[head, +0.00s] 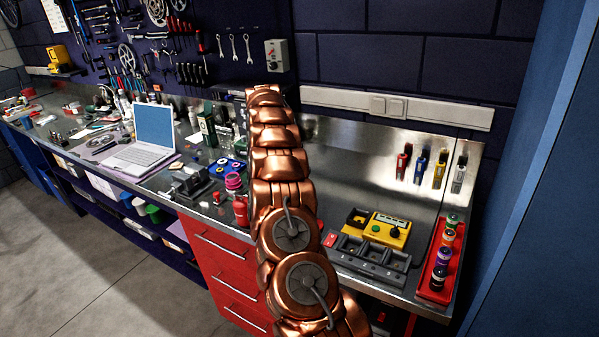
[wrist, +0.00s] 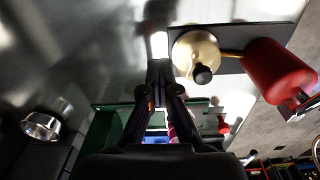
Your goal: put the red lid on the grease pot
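My gripper (wrist: 160,76) shows in the wrist view with its dark fingers converging to close-set tips; no gap and nothing held can be made out there. In the head view it is hidden behind my copper arm. I cannot pick out the red lid or the grease pot for certain. A small red object (head: 217,198) stands near the bench's front edge, left of my arm, with a magenta, round stacked object (head: 233,182) beyond it. In the wrist view a small red piece (wrist: 223,125) is right of the fingers.
A red bottle (head: 240,211) stands at the bench edge beside my arm; a large red cylinder (wrist: 278,72) shows in the wrist view. A laptop (head: 153,128) is left. A yellow device (head: 388,231), grey tray (head: 369,259) and red tray (head: 433,285) are right. Bare bench lies behind them.

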